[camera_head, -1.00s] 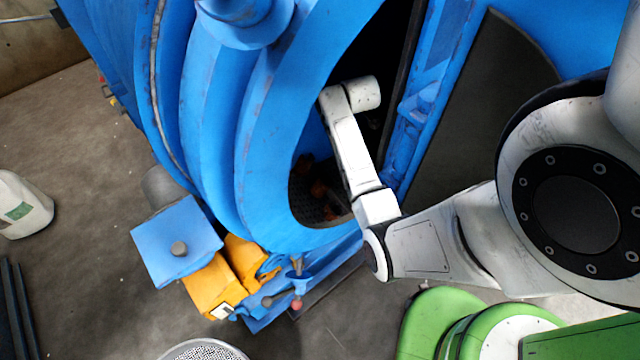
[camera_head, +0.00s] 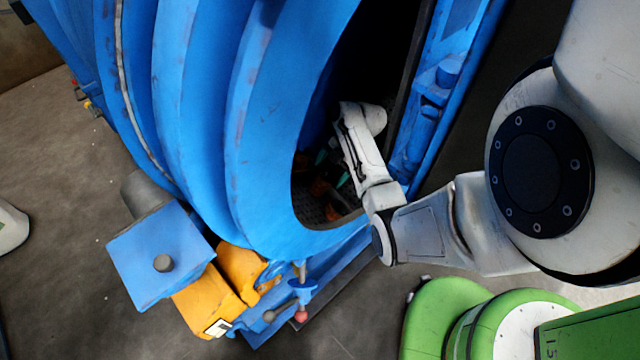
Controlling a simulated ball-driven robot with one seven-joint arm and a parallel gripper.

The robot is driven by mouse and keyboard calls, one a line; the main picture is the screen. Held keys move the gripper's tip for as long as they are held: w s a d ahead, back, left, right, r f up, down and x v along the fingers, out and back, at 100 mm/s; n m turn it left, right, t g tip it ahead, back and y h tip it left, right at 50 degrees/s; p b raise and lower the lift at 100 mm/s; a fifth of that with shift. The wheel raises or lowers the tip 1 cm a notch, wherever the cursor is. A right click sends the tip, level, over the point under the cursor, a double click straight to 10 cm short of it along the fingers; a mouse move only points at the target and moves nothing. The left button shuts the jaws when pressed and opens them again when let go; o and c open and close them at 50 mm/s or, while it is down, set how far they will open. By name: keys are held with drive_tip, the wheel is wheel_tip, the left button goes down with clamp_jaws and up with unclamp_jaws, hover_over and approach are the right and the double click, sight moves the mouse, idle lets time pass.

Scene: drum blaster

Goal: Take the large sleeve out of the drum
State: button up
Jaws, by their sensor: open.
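The blue drum (camera_head: 250,130) stands with its round opening facing me, and its inside is dark. Small orange-brown parts (camera_head: 320,188) lie low inside on a dark, perforated-looking floor. They are partly hidden behind my arm, and I cannot tell which of them is the large sleeve. My white arm reaches in through the opening. Two teal fingertips of my gripper (camera_head: 332,168) show apart in the dark just left of and below the wrist, close above the orange parts. My gripper is open, and I see nothing between its fingers.
The drum's blue rim curves close to the left and below my arm. A blue door frame (camera_head: 425,120) stands close on the right. A blue box (camera_head: 160,252) and yellow blocks (camera_head: 210,298) sit outside at lower left. Grey floor (camera_head: 60,190) is open at left.

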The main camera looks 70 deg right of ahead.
sight(321, 182)
drive_tip(key=x, duration=0.2)
drive_tip(key=b+x, duration=0.1)
drive_tip(key=x, duration=0.3)
drive_tip(key=shift+w+a, duration=0.15)
drive_tip(key=shift+a, duration=0.15)
drive_tip(key=shift+c, duration=0.4)
drive_tip(key=c, duration=1.5)
drive_tip(key=shift+o, duration=0.2)
wheel_tip(321, 182, up, 28)
drive_tip(key=p, duration=0.8)
